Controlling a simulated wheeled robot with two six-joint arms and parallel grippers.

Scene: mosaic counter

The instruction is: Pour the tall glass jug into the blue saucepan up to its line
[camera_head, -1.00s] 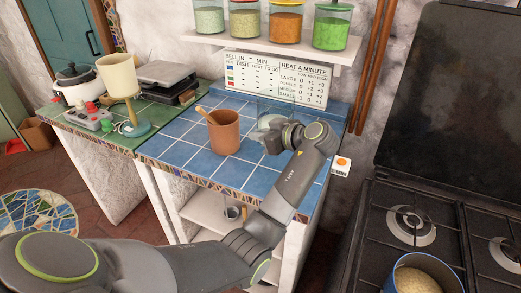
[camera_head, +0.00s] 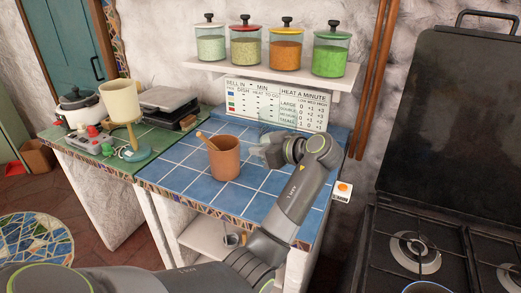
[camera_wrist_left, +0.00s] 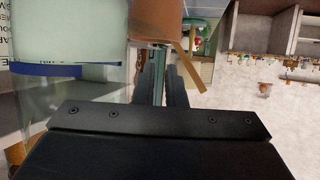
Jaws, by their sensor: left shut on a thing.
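My left gripper (camera_head: 262,152) is over the back right of the blue-tiled counter, right of the terracotta pot. In the left wrist view its fingers (camera_wrist_left: 165,78) are shut on a thin greenish glass part, apparently the handle of the tall glass jug (camera_wrist_left: 70,30). The jug fills the left of that view, with a blue band and pale contents. In the head view the jug is only a faint clear outline behind the gripper; I cannot tell if it touches the counter. Only the rim of the blue saucepan (camera_head: 427,286) shows, at the bottom edge on the stove. My right gripper is not in view.
The terracotta pot (camera_head: 224,160) with a wooden spoon stands close left of the gripper. A shelf (camera_head: 300,82) with several lidded jars hangs above, over a sign (camera_head: 280,100). The stove (camera_head: 450,240) is at the right, beyond a gap.

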